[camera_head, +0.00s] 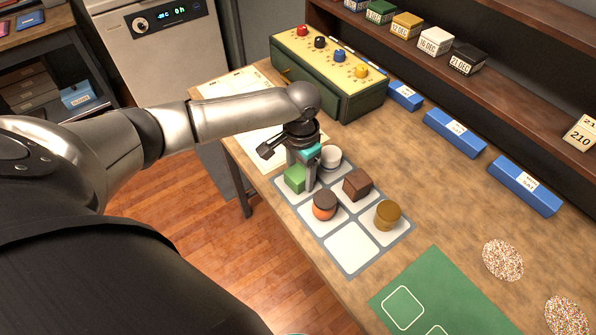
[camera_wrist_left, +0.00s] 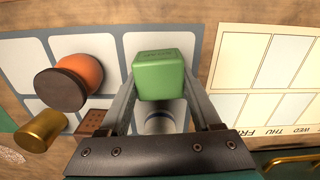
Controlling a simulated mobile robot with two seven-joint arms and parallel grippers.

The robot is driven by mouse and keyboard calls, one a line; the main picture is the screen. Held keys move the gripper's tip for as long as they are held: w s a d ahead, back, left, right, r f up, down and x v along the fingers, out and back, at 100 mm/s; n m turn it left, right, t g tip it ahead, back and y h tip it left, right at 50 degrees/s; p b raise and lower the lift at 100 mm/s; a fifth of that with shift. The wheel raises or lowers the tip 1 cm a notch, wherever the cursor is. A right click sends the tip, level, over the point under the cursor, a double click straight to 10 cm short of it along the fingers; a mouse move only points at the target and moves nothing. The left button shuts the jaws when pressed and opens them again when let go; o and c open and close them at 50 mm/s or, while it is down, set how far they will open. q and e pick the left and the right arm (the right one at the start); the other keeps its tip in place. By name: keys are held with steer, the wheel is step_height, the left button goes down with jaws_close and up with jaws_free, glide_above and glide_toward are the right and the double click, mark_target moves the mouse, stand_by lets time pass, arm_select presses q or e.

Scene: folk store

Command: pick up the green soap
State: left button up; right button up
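The green soap (camera_head: 294,181) is a green block at the near left compartment of a grey mat (camera_head: 317,237) with pale squares. It looks to be at the mat's surface; whether any gap lies under it is hidden. My left gripper (camera_head: 302,174) points down over it, one finger on either side. In the left wrist view the soap (camera_wrist_left: 160,75) sits between the tips of the left gripper (camera_wrist_left: 160,85), with no clear gap on either side, so the fingers appear shut on it. My right gripper is not in view.
Close by on the mat stand a white cup (camera_head: 331,156), a dark brown block (camera_head: 357,184), an orange dark-topped object (camera_head: 324,206) and a golden cylinder (camera_head: 388,214). A green box with coloured knobs (camera_head: 335,75) stands behind. The front mat square is bare.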

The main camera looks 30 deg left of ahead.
arm_select(q)
steer(key=c, duration=0.9)
steer(key=shift+o, duration=0.2)
steer(key=shift+r, duration=0.1)
